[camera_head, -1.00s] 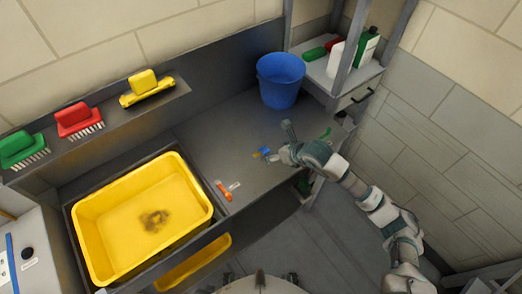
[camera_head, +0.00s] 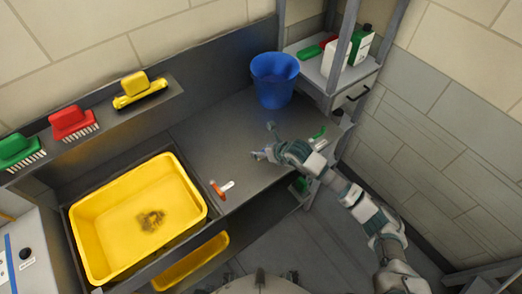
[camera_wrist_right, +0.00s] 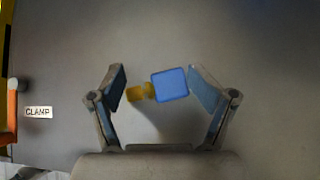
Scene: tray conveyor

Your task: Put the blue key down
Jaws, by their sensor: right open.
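The blue key shows best in the right wrist view, with a square blue head (camera_wrist_right: 170,85) and a short brass-yellow part (camera_wrist_right: 140,93) to its left. It is between the spread fingers of my right gripper (camera_wrist_right: 155,72), its blue head close to the right finger. I cannot tell whether they touch. A soft shadow shows on the grey surface below the key. In the head view my right gripper (camera_head: 264,141) is over the grey worktop (camera_head: 215,140), and the key is mostly hidden by it. My left gripper is not in view.
An orange clamp (camera_head: 217,190) lies left of the gripper, beside a white label reading CLAMP (camera_wrist_right: 38,112). A blue bucket (camera_head: 274,82) stands behind. A yellow tub (camera_head: 88,215) is at left. A shelf unit (camera_head: 320,75) with bottles stands at back right.

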